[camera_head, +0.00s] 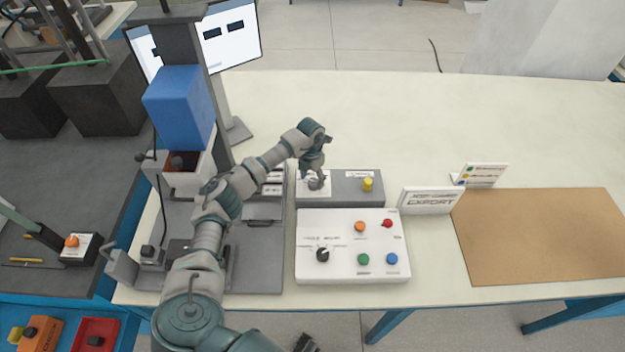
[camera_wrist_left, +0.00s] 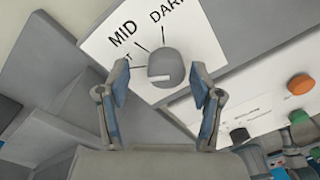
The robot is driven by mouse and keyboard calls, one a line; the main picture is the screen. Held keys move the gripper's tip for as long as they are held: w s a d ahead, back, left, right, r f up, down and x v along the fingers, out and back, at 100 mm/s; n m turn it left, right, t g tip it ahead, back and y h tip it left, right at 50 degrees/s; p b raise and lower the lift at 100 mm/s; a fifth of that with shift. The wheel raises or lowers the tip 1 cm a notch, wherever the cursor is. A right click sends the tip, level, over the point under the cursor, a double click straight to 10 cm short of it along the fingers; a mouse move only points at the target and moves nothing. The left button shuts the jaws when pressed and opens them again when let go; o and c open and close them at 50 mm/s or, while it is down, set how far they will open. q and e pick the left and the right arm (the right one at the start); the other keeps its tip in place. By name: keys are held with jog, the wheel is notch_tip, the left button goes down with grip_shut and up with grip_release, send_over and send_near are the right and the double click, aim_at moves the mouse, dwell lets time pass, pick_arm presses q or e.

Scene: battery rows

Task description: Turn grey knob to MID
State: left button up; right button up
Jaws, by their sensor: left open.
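The grey knob (camera_wrist_left: 165,65) is round, with a short white mark lying nearly level on its lower face. It sits on a white label plate (camera_wrist_left: 215,45) with "MID", "DARK" and a third label partly hidden by a finger. I cannot tell for sure which label the mark points to. My left gripper (camera_wrist_left: 160,88) is open, with one finger on each side of the knob and gaps showing. In the head view, my left gripper (camera_head: 315,182) is over the left end of the grey box (camera_head: 345,198) and mostly hides the knob.
A white panel (camera_head: 340,272) with a black knob (camera_head: 322,255) and coloured buttons stands just in front. A yellow button (camera_head: 367,184) is on the grey box's right. The table behind is clear.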

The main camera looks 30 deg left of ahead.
pick_arm(q)
jog(key=shift+d+f, duration=0.15)
jog(key=shift+f, duration=0.2)
jog(key=shift+d+f, duration=0.1)
jog(key=shift+d, duration=0.2)
pick_arm(e)
jog(key=shift+w+a, duration=0.3)
jog(key=shift+w, duration=0.1)
pick_arm(q)
jog(key=shift+c, duration=0.3)
pick_arm(e)
jog(key=shift+s, duration=0.15)
